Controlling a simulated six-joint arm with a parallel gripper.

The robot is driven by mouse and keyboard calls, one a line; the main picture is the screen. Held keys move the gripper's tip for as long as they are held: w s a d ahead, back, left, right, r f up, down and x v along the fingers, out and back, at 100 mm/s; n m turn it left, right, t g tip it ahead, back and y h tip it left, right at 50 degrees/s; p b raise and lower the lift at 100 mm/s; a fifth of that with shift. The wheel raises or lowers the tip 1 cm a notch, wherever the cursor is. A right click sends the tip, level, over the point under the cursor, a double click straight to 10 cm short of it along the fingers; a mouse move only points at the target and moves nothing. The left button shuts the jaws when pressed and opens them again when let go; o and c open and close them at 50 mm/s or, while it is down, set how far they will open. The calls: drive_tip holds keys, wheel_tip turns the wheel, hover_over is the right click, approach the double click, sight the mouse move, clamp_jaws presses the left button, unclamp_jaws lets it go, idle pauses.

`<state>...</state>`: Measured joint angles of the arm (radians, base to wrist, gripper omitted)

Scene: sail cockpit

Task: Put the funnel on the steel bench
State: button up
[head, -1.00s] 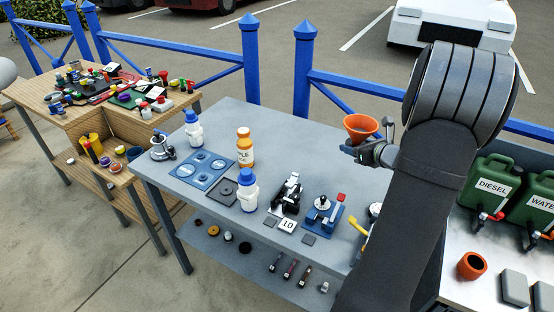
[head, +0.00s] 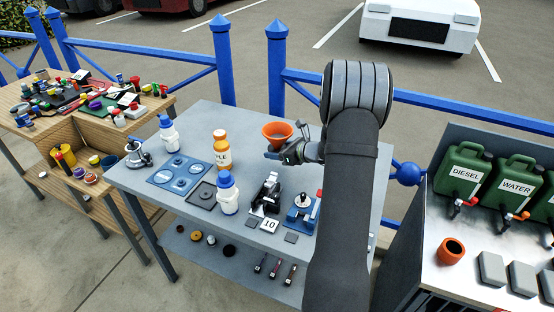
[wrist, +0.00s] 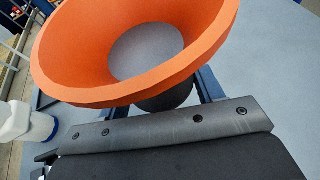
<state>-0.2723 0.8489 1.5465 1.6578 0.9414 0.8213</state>
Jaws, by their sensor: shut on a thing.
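The orange funnel (head: 277,132) is in my gripper (head: 288,152), wide mouth up, above the back of the grey bench (head: 240,118). In the wrist view the funnel (wrist: 190,70) fills the top middle, and a grey disc shows inside its mouth. My gripper's dark jaw (wrist: 165,130) lies just below the rim. My gripper is shut on the funnel. The jaws' contact with it is mostly hidden. The bench surface shows apart from the funnel, beneath it. I cannot tell the exact height.
On the grey bench stand an orange bottle (head: 221,150), white bottles with blue caps (head: 228,195), a black device (head: 267,192) and a blue device (head: 302,210). A shiny-topped bench at right holds green jerrycans (head: 465,172) and an orange cup (head: 451,251). The grey bench's back strip looks clear.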

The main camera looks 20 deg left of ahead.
sight(277, 166)
drive_tip(key=shift+a+f, duration=0.1)
drive_tip(key=shift+f, duration=1.95)
drive_tip(key=shift+f, duration=0.2)
drive_tip(key=o, duration=1)
